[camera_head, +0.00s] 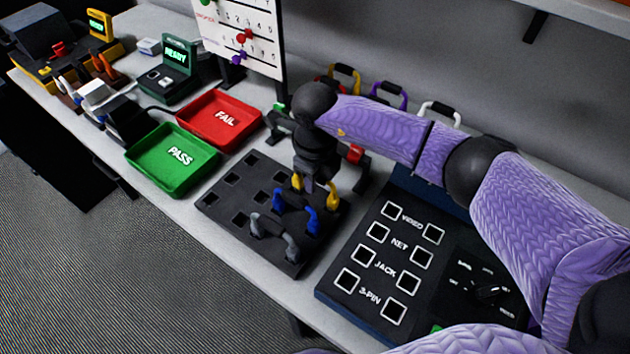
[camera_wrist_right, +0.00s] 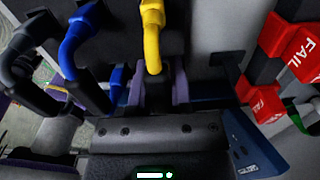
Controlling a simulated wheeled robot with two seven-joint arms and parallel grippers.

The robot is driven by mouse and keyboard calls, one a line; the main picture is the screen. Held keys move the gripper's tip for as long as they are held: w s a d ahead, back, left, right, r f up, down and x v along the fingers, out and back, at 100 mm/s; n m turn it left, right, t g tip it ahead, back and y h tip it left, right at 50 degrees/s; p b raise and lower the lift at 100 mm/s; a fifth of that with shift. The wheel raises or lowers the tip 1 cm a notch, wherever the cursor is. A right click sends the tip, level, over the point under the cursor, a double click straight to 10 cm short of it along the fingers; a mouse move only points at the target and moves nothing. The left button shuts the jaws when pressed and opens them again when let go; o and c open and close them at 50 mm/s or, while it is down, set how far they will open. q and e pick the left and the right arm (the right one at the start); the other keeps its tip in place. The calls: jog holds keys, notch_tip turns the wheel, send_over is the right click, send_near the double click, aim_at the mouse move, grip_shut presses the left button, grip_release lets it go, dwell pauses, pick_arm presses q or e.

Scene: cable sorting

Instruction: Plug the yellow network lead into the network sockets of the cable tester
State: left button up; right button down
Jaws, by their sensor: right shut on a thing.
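The yellow network lead (camera_head: 333,196) is an arched lead at the back right of the dark slotted rack (camera_head: 232,197). My right gripper (camera_head: 316,186) comes down over it and is shut on it. In the right wrist view the yellow lead (camera_wrist_right: 152,38) runs down between the two fingers (camera_wrist_right: 160,88). I cannot tell whether its ends are clear of the rack. The cable tester (camera_head: 343,305) lies right of the rack. Its two network sockets (camera_head: 378,233) (camera_head: 422,257) beside the NET label look empty. My left gripper is not in view.
A blue lead (camera_head: 296,212) and a grey lead (camera_head: 275,237) stand close in front of the yellow one. Green PASS (camera_head: 208,181) and red FAIL (camera_head: 249,137) trays lie left. More leads hang behind my right arm. The table's front edge is near the rack.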

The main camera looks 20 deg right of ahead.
notch_tip(320, 180, up, 11)
jog(key=shift+f+p, duration=0.2)
jog(key=shift+p, duration=1)
notch_tip(320, 180, up, 2)
jog(key=shift+r+p, duration=0.15)
jog(key=shift+p, duration=0.65)
